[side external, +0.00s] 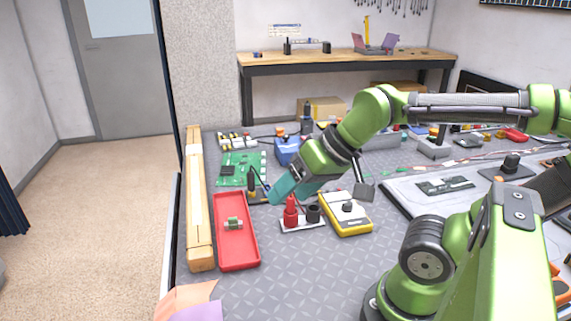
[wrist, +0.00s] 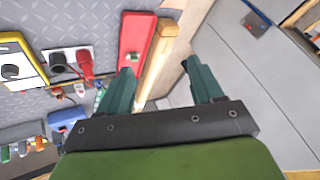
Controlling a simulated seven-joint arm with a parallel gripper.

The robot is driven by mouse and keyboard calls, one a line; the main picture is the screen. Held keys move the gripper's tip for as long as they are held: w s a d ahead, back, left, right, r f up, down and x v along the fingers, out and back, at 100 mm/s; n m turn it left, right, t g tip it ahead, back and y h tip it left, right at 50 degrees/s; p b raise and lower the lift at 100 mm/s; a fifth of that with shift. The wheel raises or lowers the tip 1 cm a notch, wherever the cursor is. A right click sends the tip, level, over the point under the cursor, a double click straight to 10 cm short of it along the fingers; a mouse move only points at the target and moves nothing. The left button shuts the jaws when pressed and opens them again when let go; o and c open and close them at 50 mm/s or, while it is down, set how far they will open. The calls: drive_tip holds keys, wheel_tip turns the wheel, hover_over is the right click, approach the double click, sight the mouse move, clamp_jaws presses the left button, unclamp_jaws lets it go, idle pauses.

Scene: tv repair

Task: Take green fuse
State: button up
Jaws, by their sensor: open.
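The green fuse (side external: 233,223), a small greenish piece with light metal-looking ends, lies in the red tray (side external: 238,253) at the left of the bench in the side view. In the wrist view the fuse (wrist: 132,57) is a small dark greenish spot in the red tray (wrist: 136,27), beyond my left finger. My gripper (side external: 276,196) has teal fingers and hangs above the bench, to the right of the tray and apart from the fuse. In the wrist view my gripper (wrist: 159,66) is open, with nothing between its fingers.
A wooden beam (side external: 199,205) runs along the bench's left edge beside the tray. A green circuit board (side external: 240,168) lies behind it. A white holder with a red plug (side external: 291,212) and a yellow meter (side external: 346,214) stand to the right.

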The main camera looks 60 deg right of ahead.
drive_tip(key=w+d+f+m+g, duration=0.1)
drive_tip(key=w+d+f+g, duration=0.1)
drive_tip(key=w, duration=0.5)
drive_tip(key=w+d+f+m+g, duration=0.1)
drive_tip(key=w+d+g, duration=0.1)
drive_tip(key=w, duration=0.4)
drive_tip(key=m+g+h, duration=0.2)
drive_tip(key=m+g, duration=0.1)
drive_tip(key=m, duration=0.1)
hover_over(233, 218)
drive_tip(key=f, duration=1)
drive_tip(key=w+f, duration=0.1)
drive_tip(key=f, duration=0.3)
drive_tip(key=shift+d+f, duration=0.15)
drive_tip(key=shift+f, duration=0.25)
drive_tip(key=shift+s+f, duration=0.15)
drive_tip(key=shift+f, duration=1.25)
drive_tip(key=shift+s+f, duration=0.15)
drive_tip(key=shift+f, duration=1.25)
drive_tip(key=c, duration=0.8)
drive_tip(key=shift+r, duration=0.1)
